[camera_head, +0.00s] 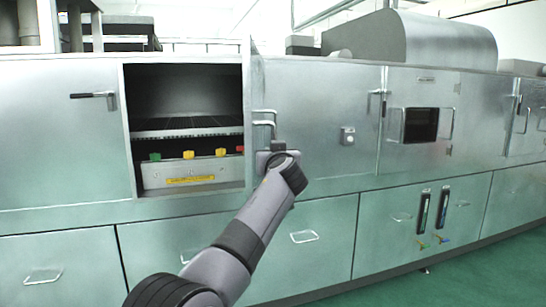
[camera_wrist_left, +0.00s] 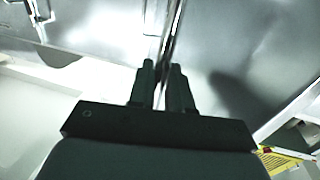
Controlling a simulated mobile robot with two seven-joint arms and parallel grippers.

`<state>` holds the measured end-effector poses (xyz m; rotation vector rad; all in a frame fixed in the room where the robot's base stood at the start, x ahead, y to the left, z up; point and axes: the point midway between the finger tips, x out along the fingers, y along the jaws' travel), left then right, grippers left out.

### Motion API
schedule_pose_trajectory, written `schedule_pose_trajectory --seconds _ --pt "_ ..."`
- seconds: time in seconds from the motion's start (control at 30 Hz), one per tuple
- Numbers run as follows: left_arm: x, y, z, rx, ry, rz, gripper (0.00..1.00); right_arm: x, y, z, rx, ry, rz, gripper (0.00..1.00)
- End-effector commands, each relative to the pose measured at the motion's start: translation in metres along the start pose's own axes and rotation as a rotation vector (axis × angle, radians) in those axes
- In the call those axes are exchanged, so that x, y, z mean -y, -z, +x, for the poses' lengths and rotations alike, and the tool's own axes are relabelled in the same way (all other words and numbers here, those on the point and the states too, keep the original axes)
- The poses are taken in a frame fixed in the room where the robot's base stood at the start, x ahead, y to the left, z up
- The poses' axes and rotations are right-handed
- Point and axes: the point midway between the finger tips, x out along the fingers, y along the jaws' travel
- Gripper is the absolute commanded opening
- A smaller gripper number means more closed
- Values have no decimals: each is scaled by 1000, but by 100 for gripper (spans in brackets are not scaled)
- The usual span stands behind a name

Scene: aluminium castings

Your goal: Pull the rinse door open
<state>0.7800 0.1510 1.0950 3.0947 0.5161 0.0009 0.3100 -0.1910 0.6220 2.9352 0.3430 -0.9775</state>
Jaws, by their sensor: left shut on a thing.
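The rinse door (camera_head: 248,100) stands swung out from the steel housing, seen nearly edge-on at the right side of an open compartment (camera_head: 185,90). A bent metal handle (camera_head: 265,122) shows beside it. My left gripper (camera_head: 277,150) is at the lower part of the door, just below this handle. In the left wrist view my left gripper (camera_wrist_left: 163,75) is shut on a thin upright metal edge of the door (camera_wrist_left: 172,35). The exact contact is partly hidden by the fingers. My right gripper is not in view.
Inside the compartment are a dark rack and a ledge with green, yellow and red knobs (camera_head: 189,154) above a yellow label (camera_head: 190,180). To the right is a windowed door (camera_head: 421,125). Lower cabinets (camera_head: 320,225) run below. Green floor (camera_head: 470,275) is clear at lower right.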

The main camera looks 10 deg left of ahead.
Motion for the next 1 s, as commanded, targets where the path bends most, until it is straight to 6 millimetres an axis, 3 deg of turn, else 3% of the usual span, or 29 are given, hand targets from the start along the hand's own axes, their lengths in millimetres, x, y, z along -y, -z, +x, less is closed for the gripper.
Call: schedule_pose_trajectory --seconds 0.03,0.67,0.7,1.0 --pt "6 8 3 -14 12 1 0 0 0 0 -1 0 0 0" --pt "6 10 4 -18 23 0 0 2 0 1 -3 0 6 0" --pt "6 10 4 -18 23 0 32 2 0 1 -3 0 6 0" --pt "3 5 3 -9 20 0 35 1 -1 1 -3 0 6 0"
